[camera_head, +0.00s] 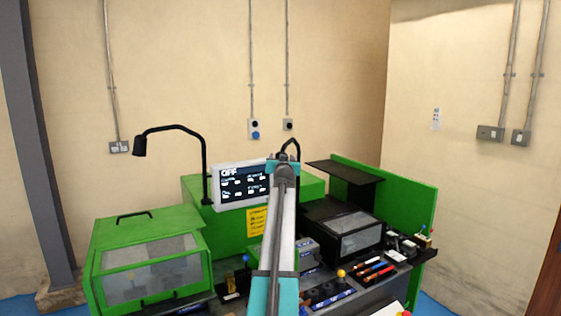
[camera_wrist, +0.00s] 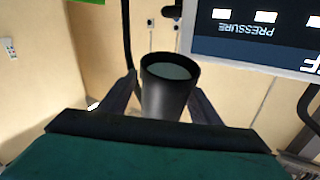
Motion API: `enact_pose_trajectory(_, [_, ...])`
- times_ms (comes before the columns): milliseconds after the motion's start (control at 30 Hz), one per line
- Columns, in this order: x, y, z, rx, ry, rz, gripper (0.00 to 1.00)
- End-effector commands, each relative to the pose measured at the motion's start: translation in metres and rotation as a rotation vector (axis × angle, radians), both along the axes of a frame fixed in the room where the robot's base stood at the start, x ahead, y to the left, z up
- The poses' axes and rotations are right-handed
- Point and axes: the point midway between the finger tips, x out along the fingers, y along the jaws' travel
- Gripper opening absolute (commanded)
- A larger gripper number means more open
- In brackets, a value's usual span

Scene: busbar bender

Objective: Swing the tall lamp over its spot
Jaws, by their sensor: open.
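A tall black gooseneck lamp (camera_head: 176,128) rises left of the display, its head (camera_head: 140,146) hanging out to the left. A second black curved lamp arm (camera_head: 290,143) shows just behind my gripper (camera_head: 284,162), right of the display. In the wrist view, a dark cylindrical lamp head (camera_wrist: 170,88) is between the two fingers of my open gripper (camera_wrist: 165,98); it appears to be the second lamp's. I cannot tell whether the fingers touch it. My arm hides much of that lamp in the head view.
The display (camera_head: 241,184) is close beside my gripper; it appears upside down in the wrist view (camera_wrist: 262,32). The green bender (camera_head: 150,235) has a clear guard at left and a dark windowed box (camera_head: 358,235) at right. Tools (camera_head: 374,270) lie at the front right.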

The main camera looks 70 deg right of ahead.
Motion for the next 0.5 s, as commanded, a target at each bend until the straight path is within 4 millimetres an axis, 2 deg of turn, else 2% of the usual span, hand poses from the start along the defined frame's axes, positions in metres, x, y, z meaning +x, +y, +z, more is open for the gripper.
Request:
enact_pose_trajectory(267, [-0.003, 0.009, -0.001, 0.000, 0.001, 0.001, 0.57])
enact_pose_trajectory(500, [-0.011, 0.029, -0.002, -0.001, 0.001, 0.000, 0.57])
